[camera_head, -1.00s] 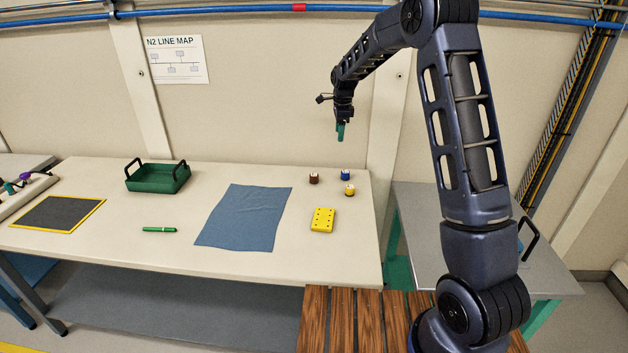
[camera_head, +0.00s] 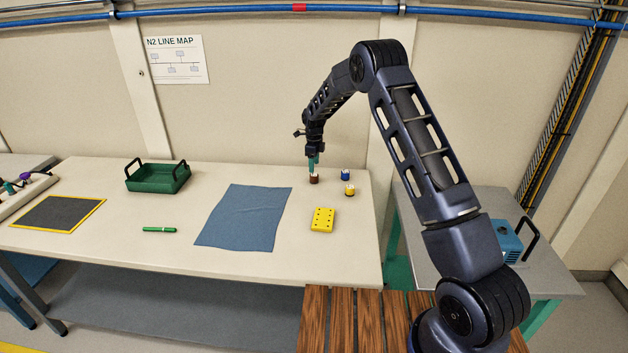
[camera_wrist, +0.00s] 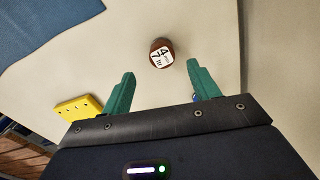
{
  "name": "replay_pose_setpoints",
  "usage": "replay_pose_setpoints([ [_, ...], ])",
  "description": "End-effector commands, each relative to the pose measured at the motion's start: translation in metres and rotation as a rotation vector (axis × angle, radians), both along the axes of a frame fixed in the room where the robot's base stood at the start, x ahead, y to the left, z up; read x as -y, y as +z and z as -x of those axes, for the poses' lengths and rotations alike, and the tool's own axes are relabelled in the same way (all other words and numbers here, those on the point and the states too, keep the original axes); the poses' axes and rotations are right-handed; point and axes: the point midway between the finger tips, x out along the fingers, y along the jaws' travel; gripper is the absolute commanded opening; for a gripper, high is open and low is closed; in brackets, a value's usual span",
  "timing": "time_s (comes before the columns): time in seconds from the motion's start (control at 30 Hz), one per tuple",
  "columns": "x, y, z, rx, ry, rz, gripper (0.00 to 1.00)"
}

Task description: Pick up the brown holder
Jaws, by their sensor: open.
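The brown holder (camera_head: 314,179) is a small round piece with a white label on top, standing on the white table near its back right. In the wrist view the brown holder (camera_wrist: 161,54) is ahead of my fingertips, roughly between their lines. My gripper (camera_head: 314,162) points down just above it in the head view. In the wrist view my gripper (camera_wrist: 160,75) has its two green fingers wide apart, with nothing between them. Whether the fingertips are level with the holder's top is hard to tell.
A blue holder (camera_head: 345,175) and a yellow holder (camera_head: 350,190) stand close at the right. A yellow block with holes (camera_head: 322,220) lies in front. A blue cloth (camera_head: 243,218), green marker (camera_head: 160,229) and green tray (camera_head: 158,187) are further left.

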Motion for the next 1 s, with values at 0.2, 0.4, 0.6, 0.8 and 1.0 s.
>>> replay_pose_setpoints([
  [0.2,0.000,-0.019,0.000,0.000,0.001,0.000,0.61],
  [0.4,0.001,-0.038,-0.002,-0.002,0.000,0.001,0.61],
  [0.6,0.000,-0.064,-0.003,-0.001,0.001,0.001,0.61],
  [0.8,0.000,-0.069,-0.003,0.001,0.001,-0.001,0.61],
  [1.0,0.000,-0.069,-0.003,0.000,0.001,0.000,0.39],
])
